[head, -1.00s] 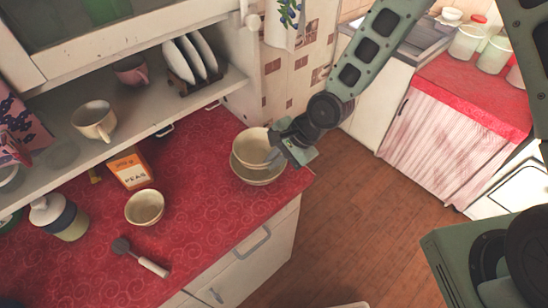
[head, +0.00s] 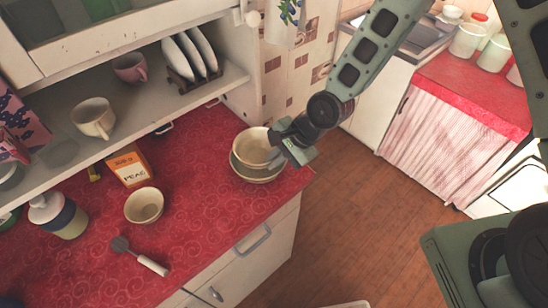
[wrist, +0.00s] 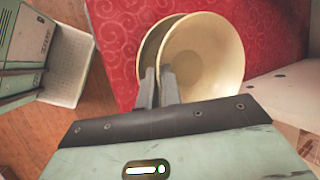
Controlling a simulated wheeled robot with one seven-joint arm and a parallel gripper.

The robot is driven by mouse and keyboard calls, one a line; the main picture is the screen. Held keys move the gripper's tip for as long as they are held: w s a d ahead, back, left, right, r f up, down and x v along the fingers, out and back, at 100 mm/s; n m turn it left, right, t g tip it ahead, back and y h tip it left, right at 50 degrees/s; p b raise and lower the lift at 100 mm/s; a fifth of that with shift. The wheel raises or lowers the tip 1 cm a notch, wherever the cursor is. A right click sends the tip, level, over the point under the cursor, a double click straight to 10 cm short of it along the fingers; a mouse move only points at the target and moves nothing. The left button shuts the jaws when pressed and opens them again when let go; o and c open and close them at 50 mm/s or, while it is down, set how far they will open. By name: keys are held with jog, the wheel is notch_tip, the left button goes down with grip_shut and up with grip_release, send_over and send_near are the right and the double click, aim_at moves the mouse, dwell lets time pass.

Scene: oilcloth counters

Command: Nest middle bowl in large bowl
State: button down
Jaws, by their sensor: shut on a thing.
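The middle bowl (head: 250,145) is cream and is held by my gripper (head: 277,155) at its right rim. In the wrist view my gripper (wrist: 158,88) is shut on the rim of the middle bowl (wrist: 205,55). The large bowl (head: 256,175) stands on the red counter near its right end, below the middle bowl, and its rim shows around the lower side. In the wrist view a strip of the large bowl (wrist: 147,52) shows left of the middle bowl. Whether the two bowls touch is hidden.
A shelf with cups and a plate rack (head: 190,84) overhangs the back. The counter's right edge is close to the bowls.

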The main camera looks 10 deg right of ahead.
jog(key=shift+f+b, duration=0.9)
jog(key=shift+f, duration=0.7)
dwell(1.8)
jog(key=c, duration=1.5)
grip_release()
jog(key=b+v, duration=0.1)
jog(key=v, duration=1.6)
jog(key=shift+d+r, duration=0.15)
jog(key=shift+d, duration=0.05)
